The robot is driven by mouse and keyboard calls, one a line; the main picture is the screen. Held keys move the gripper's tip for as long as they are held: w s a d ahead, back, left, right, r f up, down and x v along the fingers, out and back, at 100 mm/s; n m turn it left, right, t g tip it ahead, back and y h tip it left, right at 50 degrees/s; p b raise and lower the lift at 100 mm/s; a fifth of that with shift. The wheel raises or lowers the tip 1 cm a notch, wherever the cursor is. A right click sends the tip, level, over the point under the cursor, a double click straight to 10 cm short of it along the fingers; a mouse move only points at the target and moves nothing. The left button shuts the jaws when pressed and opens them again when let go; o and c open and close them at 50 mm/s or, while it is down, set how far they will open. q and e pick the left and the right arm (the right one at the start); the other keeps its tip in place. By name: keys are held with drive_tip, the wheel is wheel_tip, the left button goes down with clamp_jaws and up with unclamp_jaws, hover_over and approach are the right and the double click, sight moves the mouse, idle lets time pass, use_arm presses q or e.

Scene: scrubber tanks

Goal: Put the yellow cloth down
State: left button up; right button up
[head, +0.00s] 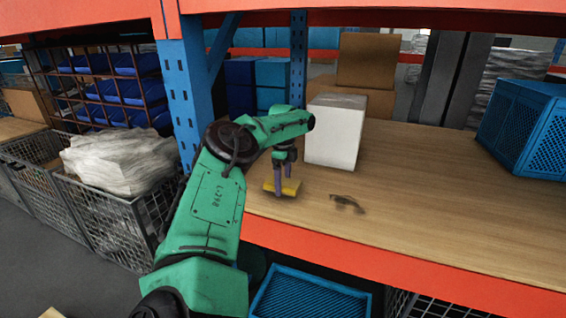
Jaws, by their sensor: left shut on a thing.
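The yellow cloth (289,188) is a small flat yellow piece at the front left of the wooden shelf board (420,200). My left gripper (283,178) points down and is shut on the cloth. The cloth is at or just above the board; I cannot tell whether it touches. My green left arm comes in from the lower left and hides part of the shelf's front edge. My right gripper is not in the head view.
A white box (335,132) stands right behind the gripper. A dark mark or small object (347,203) lies to the right of the cloth. A blue crate (528,125) stands at the right. A blue post (183,95) rises at the left. The board's middle is clear.

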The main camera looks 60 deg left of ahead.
sight(283, 181)
use_arm(q)
wheel_tip(283, 181, down, 2)
drive_tip(key=shift+w, duration=0.1)
drive_tip(key=shift+f, duration=0.15)
drive_tip(key=o, duration=1.1)
drive_tip(key=shift+r, duration=0.4)
wheel_tip(283, 181, up, 6)
wheel_tip(283, 181, up, 6)
drive_tip(key=shift+f+p, duration=0.15)
drive_tip(key=shift+p, duration=0.55)
